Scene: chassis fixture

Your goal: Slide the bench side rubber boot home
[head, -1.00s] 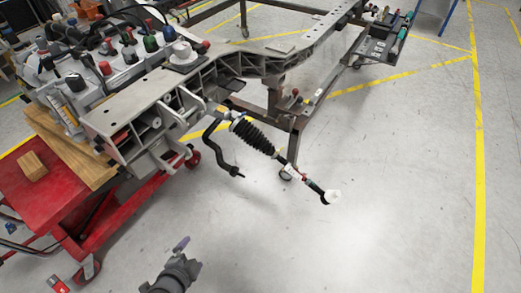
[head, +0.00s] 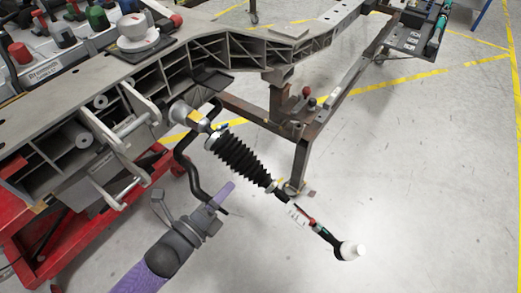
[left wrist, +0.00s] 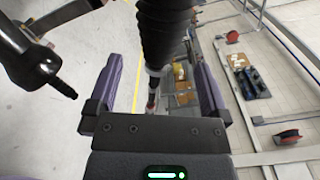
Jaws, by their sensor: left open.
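The black ribbed rubber boot (head: 241,158) sits on a tie rod that slopes down to the right from the grey chassis frame. A silver housing (head: 190,116) is at its upper end. The thinner rod below it carries a white tag (head: 297,214) and ends in a white-capped joint (head: 351,251). My left gripper (head: 194,191) is open and empty, below and left of the boot, apart from it in the head view. In the left wrist view the boot (left wrist: 166,32) shows beyond and between the spread purple fingers (left wrist: 155,62). My right gripper is out of view.
A curved black bar (head: 187,165) hangs beside the boot, close to my left gripper. The chassis frame (head: 150,75) and its bracket (head: 118,150) stand above and left. A red cart (head: 50,240) is at left. The floor at lower right is clear.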

